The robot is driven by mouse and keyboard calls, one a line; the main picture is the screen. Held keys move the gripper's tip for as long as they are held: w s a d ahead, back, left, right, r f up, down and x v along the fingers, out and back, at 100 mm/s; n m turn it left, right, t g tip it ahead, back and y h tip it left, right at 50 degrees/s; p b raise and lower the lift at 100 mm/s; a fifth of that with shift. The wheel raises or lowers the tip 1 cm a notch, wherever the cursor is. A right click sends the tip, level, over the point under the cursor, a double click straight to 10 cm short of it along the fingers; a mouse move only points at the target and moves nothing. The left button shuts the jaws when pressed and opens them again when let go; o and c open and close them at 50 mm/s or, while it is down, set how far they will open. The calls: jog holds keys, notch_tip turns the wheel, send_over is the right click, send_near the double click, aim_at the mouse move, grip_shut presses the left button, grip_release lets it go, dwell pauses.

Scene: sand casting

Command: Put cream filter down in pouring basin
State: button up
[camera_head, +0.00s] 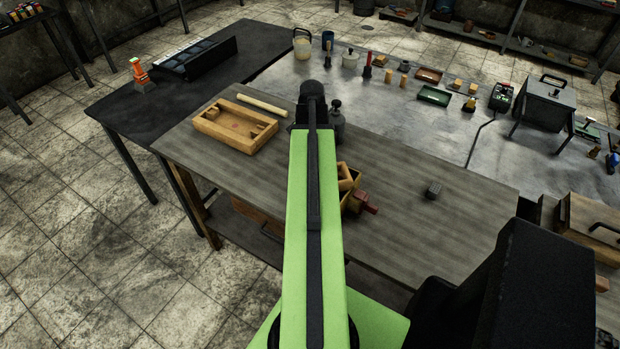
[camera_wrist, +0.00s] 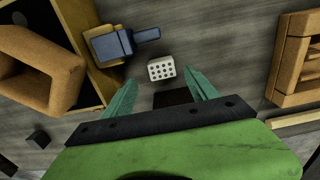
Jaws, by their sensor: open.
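The cream filter (camera_wrist: 161,68) is a small pale block with rows of dark holes, seen on the grey tabletop in the wrist view. My gripper (camera_wrist: 160,77) is open, its two green fingers spread to either side just below the filter in the picture. The filter looks unheld; whether a finger touches it I cannot tell. A tan hollow block (camera_wrist: 40,72) at the left of the wrist view may be the pouring basin, but I cannot be sure. In the head view my arm hides the filter and fingertips.
A dark square (camera_wrist: 172,97) shows between my fingers. A wooden tray (camera_head: 220,138) and a pale rod (camera_head: 262,104) are at the table's left. The table's right is mostly clear around a small dark block (camera_head: 433,190).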

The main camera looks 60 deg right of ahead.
jog(key=f+b, duration=0.5)
jog(key=shift+w+f, duration=0.2)
jog(key=shift+r, duration=0.15)
jog(key=shift+c, duration=0.2)
grip_shut()
